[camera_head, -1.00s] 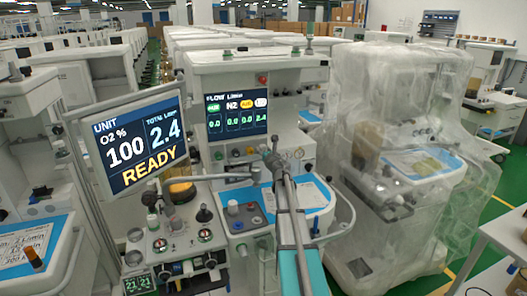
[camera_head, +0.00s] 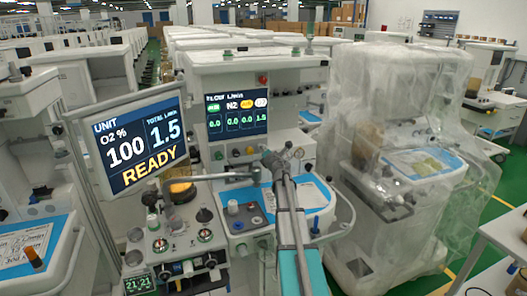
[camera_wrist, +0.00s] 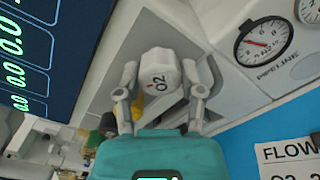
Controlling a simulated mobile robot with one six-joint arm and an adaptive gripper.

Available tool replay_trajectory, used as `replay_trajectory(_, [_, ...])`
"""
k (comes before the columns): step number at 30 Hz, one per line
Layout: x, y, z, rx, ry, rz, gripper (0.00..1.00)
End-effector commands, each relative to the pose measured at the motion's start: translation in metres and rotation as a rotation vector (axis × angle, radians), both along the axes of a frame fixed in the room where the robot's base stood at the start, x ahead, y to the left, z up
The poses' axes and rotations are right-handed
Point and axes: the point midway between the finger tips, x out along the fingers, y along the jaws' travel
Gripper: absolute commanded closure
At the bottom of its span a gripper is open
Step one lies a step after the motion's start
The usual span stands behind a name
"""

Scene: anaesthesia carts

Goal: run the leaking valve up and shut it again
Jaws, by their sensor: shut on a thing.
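The white O2 knob (camera_wrist: 160,76), marked "O2", sits on the cart's front panel in the wrist view. My gripper (camera_wrist: 162,92) is shut on it, with one finger on each side. In the head view my gripper (camera_head: 275,160) reaches the panel just below the flow display (camera_head: 237,114) and hides the knob. The flow display shows 0.0 in its first columns and 1.5 in the last. The tilted screen (camera_head: 138,143) shows O2 100 %, total flow 1.5 and READY.
A round pipeline gauge (camera_wrist: 264,42) is right of the knob. A blue-edged work surface (camera_head: 316,200) lies below the panel. A plastic-covered cart (camera_head: 400,130) stands on the right, and another cart (camera_head: 40,220) stands close on the left.

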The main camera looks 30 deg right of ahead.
Motion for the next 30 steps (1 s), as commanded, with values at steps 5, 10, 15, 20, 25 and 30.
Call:
replay_trajectory(5, [0.0013, -0.0012, 0.0005, 0.164, -0.04, -0.001, 0.97])
replay_trajectory(10, [0.0013, -0.0013, 0.0006, 0.321, -0.078, -0.002, 0.97])
replay_trajectory(15, [0.0014, -0.0014, 0.0007, 0.476, -0.116, -0.002, 0.97])
replay_trajectory(20, [0.0015, -0.0015, 0.0007, 0.61, -0.148, -0.002, 0.97])
replay_trajectory(25, [0.0014, -0.0015, 0.0007, 0.718, -0.174, -0.002, 0.97])
replay_trajectory(30, [0.0014, -0.0016, 0.0006, 0.787, -0.191, -0.003, 0.97])
